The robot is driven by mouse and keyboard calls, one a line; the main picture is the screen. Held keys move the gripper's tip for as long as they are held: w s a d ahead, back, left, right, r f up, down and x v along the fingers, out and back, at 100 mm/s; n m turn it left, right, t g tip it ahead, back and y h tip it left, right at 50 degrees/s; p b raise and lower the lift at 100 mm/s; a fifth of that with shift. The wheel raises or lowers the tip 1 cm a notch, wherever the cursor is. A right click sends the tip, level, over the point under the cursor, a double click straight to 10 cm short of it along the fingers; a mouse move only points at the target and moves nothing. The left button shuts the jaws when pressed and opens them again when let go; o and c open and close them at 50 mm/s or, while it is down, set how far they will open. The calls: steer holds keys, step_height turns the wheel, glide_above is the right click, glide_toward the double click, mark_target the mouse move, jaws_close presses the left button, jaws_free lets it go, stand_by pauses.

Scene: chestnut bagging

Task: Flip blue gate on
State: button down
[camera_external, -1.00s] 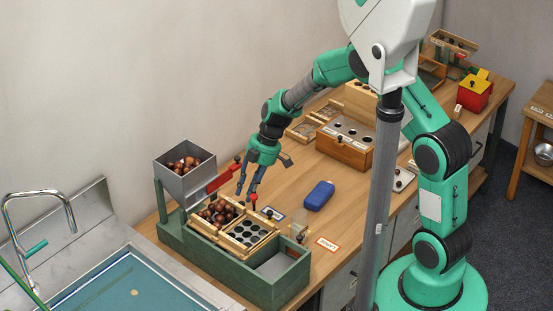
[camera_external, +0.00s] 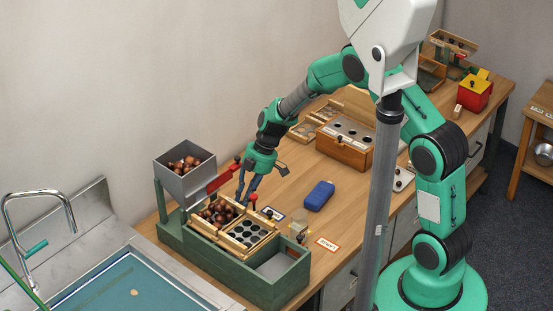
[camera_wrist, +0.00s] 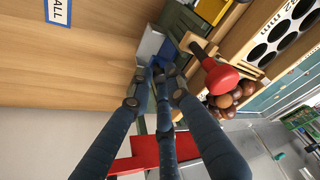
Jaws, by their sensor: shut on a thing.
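My gripper (camera_wrist: 160,72) has its long dark-blue fingers drawn together at the tips, at the far side of the green sorting box. It also shows in the external view (camera_external: 243,194), low beside the box. A small blue part (camera_wrist: 169,48), which looks like the blue gate, is at the fingertips beside a grey piece (camera_wrist: 150,44). The fingers are shut on it and cover much of it. In the external view the gate is too small or hidden to make out.
A red-knobbed lever (camera_wrist: 222,78) stands close beside the fingers. A red plate (camera_wrist: 145,155) lies near them. Chestnuts fill a wooden tray (camera_external: 197,227) and a grey hopper (camera_external: 172,182). A blue object (camera_external: 319,195) lies on the table, with bare wood around it.

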steer(key=shift+a+r, duration=0.1)
steer(key=shift+r, duration=1.8)
steer(key=c, duration=1.9)
jaws_free()
steer(key=shift+r, duration=0.15)
steer(key=v, duration=1.1)
steer(key=shift+w+d+r, duration=0.15)
steer(key=shift+d+r, duration=0.1)
steer(key=shift+d, duration=0.05)
